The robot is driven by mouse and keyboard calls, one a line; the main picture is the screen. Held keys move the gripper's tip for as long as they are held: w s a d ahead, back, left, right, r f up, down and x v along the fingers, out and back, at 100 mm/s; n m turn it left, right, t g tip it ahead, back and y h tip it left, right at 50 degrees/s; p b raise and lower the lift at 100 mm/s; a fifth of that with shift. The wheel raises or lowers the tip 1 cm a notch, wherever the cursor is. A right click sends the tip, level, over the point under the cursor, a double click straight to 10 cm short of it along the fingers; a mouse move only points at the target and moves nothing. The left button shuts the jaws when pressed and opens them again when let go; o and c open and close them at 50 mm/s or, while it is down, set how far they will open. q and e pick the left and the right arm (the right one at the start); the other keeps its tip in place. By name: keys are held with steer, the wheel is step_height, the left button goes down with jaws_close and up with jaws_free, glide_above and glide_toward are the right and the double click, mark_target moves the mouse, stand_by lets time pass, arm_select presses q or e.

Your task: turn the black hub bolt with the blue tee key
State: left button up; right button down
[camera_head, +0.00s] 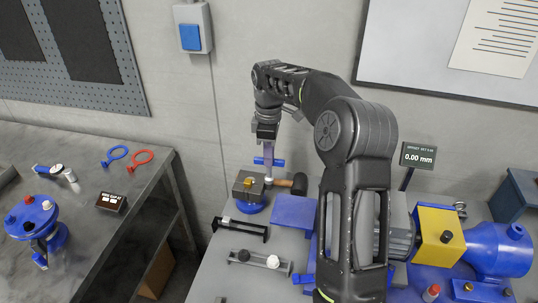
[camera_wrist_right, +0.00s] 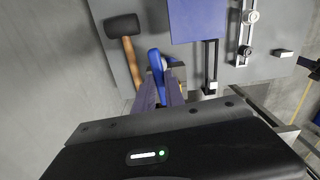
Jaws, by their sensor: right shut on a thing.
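My right gripper (camera_head: 268,154) points down and is shut on the blue tee key (camera_head: 279,162). The key's blue crossbar shows at the fingertips; it also shows between the fingers in the right wrist view (camera_wrist_right: 155,60). The key's lower end is just beside or over an olive block (camera_head: 246,187) on a round blue base; I cannot tell whether it touches. A round blue hub (camera_head: 38,215) with red, white and black bolt heads stands on the left bench. My left gripper is not in view.
A mallet (camera_wrist_right: 122,28) lies close to the gripper. A gap separates the two benches. My right arm hides the middle of the right bench.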

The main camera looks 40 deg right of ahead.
steer(key=shift+m, duration=0.8)
steer(key=shift+r, duration=0.1)
steer(key=shift+r, duration=2.4)
